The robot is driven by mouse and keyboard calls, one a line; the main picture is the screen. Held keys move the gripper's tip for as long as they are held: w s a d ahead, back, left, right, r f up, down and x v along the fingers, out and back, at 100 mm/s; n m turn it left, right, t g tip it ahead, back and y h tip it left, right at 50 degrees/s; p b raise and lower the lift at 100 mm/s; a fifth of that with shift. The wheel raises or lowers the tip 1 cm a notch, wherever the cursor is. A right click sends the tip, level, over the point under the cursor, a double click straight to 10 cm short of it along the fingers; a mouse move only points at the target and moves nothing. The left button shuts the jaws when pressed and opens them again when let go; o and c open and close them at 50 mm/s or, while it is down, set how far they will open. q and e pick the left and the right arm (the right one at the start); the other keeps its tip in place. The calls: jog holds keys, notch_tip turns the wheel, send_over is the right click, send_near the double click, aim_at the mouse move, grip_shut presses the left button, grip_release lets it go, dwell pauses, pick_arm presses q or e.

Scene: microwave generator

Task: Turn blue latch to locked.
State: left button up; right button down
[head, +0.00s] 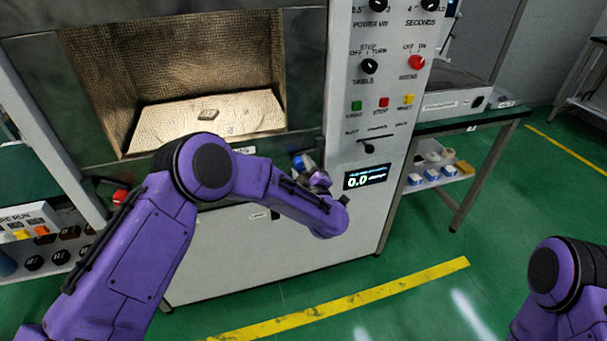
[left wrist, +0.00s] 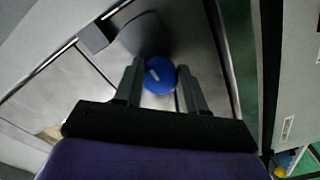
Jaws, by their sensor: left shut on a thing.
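The blue latch (left wrist: 159,76) is a round blue knob with a pale mark on its face, on the front of the microwave generator. In the left wrist view it sits between the two fingers of my left gripper (left wrist: 159,85), which is shut on it. In the head view a bit of the blue latch (head: 299,163) shows at the lower right of the chamber opening, and my left gripper (head: 312,172) partly covers it. The pale mark looks slanted. My right gripper is out of view; only part of my right arm shows at the lower right.
The open chamber (head: 205,75) holds a small dark item (head: 208,114) on its floor. A control panel (head: 385,100) with knobs, buttons and a lit display (head: 367,177) stands right of the latch. A red knob (head: 120,196) is at the lower left. The green floor in front is clear.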

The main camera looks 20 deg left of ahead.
pick_arm(q)
jog(key=n+b, duration=0.2)
jog(key=n, duration=0.2)
jog(key=shift+f+b, duration=0.1)
jog(key=shift+b, duration=0.2)
jog(key=shift+n+b, duration=0.55)
jog(key=shift+n, duration=0.35)
jog(key=shift+d+r, duration=0.1)
jog(key=shift+r, duration=0.1)
jog(key=o, duration=1.1)
jog(key=b+v, duration=0.1)
jog(key=v, duration=0.9)
jog(key=shift+s+d, duration=0.2)
